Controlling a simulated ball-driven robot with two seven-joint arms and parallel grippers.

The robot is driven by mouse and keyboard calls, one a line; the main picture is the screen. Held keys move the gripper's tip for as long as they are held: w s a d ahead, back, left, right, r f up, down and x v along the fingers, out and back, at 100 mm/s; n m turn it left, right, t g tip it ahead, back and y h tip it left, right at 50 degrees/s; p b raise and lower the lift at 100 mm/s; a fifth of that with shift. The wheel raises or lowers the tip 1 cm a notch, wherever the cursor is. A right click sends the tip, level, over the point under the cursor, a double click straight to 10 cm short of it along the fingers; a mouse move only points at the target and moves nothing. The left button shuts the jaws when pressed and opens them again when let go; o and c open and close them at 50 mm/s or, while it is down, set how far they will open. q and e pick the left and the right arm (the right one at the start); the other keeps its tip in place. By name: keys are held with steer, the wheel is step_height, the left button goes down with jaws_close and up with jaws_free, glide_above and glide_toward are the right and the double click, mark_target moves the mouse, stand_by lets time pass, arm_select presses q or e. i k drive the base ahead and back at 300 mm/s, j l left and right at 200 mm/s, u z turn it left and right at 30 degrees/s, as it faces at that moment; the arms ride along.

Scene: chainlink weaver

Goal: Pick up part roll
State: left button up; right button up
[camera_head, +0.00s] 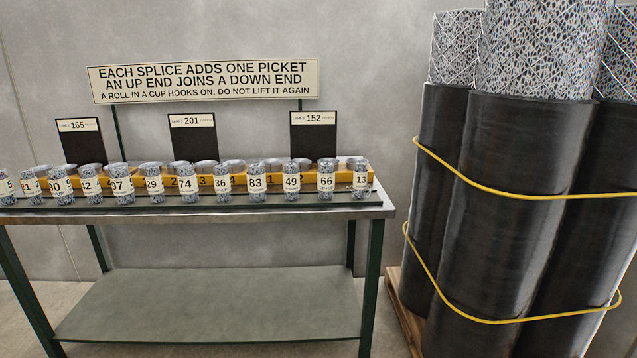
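Several small part rolls of speckled mesh with white number labels stand upright in a row along the front of the table (230,214). Readable ones include roll 97 (121,190), roll 29 (153,190), roll 74 (185,191), roll 36 (222,190), roll 83 (257,190), roll 49 (291,190), roll 66 (326,189) and roll 13 (360,189). The leftmost roll is cut by the picture edge. Behind them a yellow rack (344,178) with numbers is partly hidden by the rolls. Neither of my grippers is in view.
A sign (203,82) stands behind the table. Dark boards read 165 (81,145), 201 (194,140) and 152 (313,137). Large black-wrapped rolls (510,220) with yellow straps stand on a pallet (402,312) at right. The lower shelf (215,303) is bare.

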mark_target(360, 173)
steer(key=i+l+z, duration=0.15)
steer(key=i+z, duration=0.15)
steer(key=i, duration=0.25)
steer(key=i+z, duration=0.3)
steer(key=i, duration=0.3)
